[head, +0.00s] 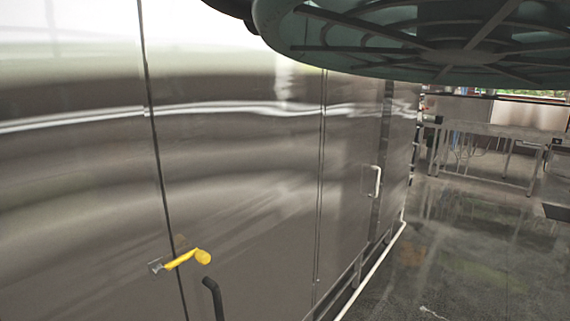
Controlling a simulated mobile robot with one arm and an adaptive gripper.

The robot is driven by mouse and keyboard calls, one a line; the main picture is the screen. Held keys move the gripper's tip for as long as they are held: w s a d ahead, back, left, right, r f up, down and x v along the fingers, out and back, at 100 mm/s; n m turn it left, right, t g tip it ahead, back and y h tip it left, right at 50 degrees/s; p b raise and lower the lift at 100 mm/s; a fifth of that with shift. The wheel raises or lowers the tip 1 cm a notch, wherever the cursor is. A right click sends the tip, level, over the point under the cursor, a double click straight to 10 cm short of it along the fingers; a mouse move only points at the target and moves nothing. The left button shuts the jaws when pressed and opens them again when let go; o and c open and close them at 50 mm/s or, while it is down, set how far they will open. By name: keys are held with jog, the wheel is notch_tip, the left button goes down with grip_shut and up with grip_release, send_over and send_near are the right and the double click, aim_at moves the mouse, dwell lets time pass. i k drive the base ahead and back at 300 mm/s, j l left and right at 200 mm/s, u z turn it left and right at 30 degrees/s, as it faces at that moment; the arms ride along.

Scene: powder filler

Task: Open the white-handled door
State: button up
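A white handle (377,181) shows right of the middle of the head view. It is a small upright bar on a grey, shiny metal door panel (350,215), seen at a steep angle. The panel looks flush with the wall of metal panels around it, and I see no open gap at its edges. My gripper is not in view, so I cannot tell its state or how far it is from the handle.
A yellow lever handle (185,258) and a dark curved bar (213,297) are at the lower left. A large round spoked disc (440,45) covers the top right. Metal tables (490,150) stand at the back right. The shiny floor (440,250) before the panels looks mostly clear.

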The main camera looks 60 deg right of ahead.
aim_at(354, 102)
jog(key=l+z, duration=0.1)
jog(key=l, duration=0.65)
jog(key=l+z, duration=0.1)
jog(key=l, duration=0.65)
jog(key=l+z, duration=0.1)
jog(key=l, duration=0.6)
jog(key=i+l+z, duration=0.1)
jog(key=l, duration=0.65)
jog(key=i+l+z, duration=0.1)
jog(key=l, duration=0.6)
jog(key=i+l+z, duration=0.1)
jog(key=l, duration=0.65)
jog(key=i+l+z, duration=0.1)
jog(key=l, duration=0.6)
jog(key=i+l+z, duration=0.1)
jog(key=i+l, duration=0.2)
jog(key=l, duration=0.35)
